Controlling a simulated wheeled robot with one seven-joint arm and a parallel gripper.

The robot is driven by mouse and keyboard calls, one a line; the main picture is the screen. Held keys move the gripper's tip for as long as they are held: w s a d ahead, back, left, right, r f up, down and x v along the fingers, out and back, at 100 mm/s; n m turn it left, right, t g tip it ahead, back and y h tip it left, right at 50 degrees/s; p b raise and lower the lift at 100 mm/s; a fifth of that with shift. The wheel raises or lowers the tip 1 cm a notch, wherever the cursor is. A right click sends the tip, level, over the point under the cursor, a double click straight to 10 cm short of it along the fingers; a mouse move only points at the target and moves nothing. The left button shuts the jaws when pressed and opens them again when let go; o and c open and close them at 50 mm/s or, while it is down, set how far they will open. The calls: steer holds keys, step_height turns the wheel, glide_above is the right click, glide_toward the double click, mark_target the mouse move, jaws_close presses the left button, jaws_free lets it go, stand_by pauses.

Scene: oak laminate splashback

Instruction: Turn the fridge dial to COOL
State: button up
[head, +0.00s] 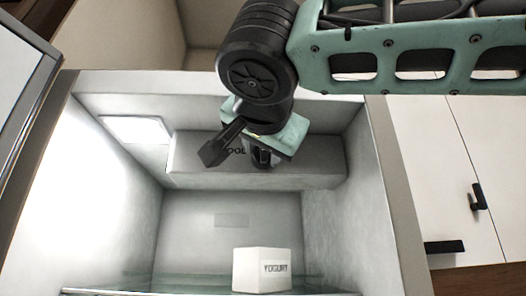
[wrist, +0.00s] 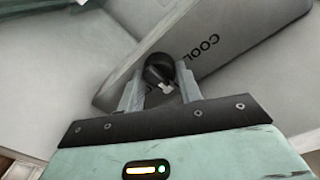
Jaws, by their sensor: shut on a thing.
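The fridge dial (wrist: 159,69) is a dark round knob on the front of a grey control box (head: 315,162) at the top of the fridge interior. My gripper (wrist: 158,86) is shut on the dial, one finger on each side of it. In the head view my gripper (head: 262,157) covers most of the dial. A COOL label (wrist: 204,48) shows to the right of the dial in the wrist view. In the head view it is partly hidden by my gripper. A small white mark sits on the dial's near side. Another label below the dial is mostly hidden by the gripper.
A white yogurt box (head: 262,270) stands on a glass shelf below the control box. A lit lamp panel (head: 136,130) is at the upper left inside the fridge. The fridge's side walls flank my arm. White cupboards (head: 470,150) with dark handles are at the right.

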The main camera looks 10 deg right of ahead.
steer(key=n+b, duration=0.2)
steer(key=shift+f+n, duration=0.2)
steer(key=shift+n, duration=0.2)
steer(key=n+b, duration=0.1)
steer(key=n, duration=0.2)
steer(key=shift+n+b, duration=0.35)
steer(key=shift+n, duration=0.05)
steer(key=shift+r+n+t+y, duration=0.15)
steer(key=shift+n+t+y, duration=0.15)
steer(key=shift+n, duration=3.1)
steer(key=o, duration=1)
steer(key=shift+s+b, duration=0.1)
steer(key=shift+b, duration=0.2)
steer(key=s+f+b, duration=0.1)
steer(key=s+b, duration=0.2)
steer(key=s, duration=1.4)
steer(key=shift+a, duration=0.45)
